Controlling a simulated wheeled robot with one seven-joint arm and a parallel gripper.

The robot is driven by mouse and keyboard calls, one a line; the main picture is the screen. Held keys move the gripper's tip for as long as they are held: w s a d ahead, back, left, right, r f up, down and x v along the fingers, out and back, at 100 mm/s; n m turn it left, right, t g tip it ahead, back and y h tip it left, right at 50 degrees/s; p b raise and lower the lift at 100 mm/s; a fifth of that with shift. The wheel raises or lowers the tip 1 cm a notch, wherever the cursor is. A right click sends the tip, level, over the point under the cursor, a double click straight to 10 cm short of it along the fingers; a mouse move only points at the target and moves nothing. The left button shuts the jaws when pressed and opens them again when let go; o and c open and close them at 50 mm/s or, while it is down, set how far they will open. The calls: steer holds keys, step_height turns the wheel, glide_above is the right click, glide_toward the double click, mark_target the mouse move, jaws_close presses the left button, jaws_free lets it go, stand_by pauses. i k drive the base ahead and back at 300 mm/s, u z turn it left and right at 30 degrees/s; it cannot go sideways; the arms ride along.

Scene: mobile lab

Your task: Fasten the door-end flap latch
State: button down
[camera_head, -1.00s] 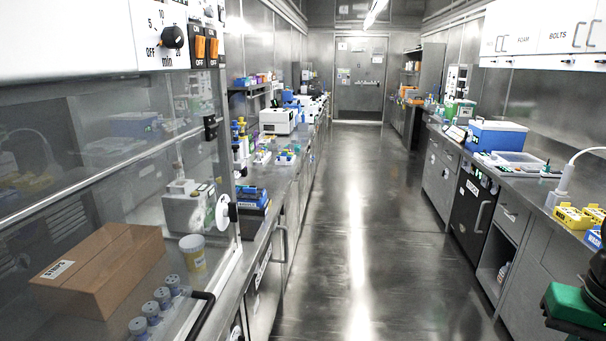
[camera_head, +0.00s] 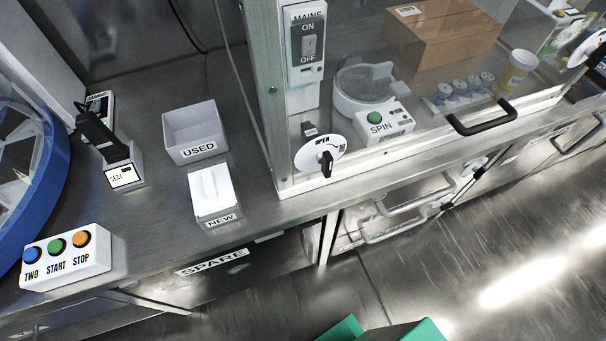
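The clear-fronted hood carries two white latch discs with black knobs. The near disc (camera_head: 308,158), marked OPEN, is at the hood's lower left corner, its knob roughly upright. The other disc (camera_head: 584,47) is at the right picture edge, on the end nearer the room's door; it is partly cut off, so I cannot read its setting. The clear front flap (camera_head: 440,92) has a black bar handle (camera_head: 482,117) along its lower edge. Green parts that seem to belong to my gripper (camera_head: 385,332) show at the bottom edge, well away from both discs. Its fingertips cannot be made out.
Inside the hood are a SPIN device (camera_head: 384,126), several capped vials and a brown box (camera_head: 440,32). Left on the bench are USED (camera_head: 194,131) and NEW (camera_head: 212,193) bins and a button box (camera_head: 66,257). Cabinet handles stick out below. The floor (camera_head: 480,260) at right is clear.

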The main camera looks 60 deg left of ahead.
mark_target(324, 158)
steer(key=u, duration=0.5)
steer(key=k, duration=1.1)
steer(key=u, duration=0.6)
steer(key=i, duration=1.25)
steer(key=z, duration=0.1)
steer(key=k, duration=0.85)
steer(key=z, duration=0.1)
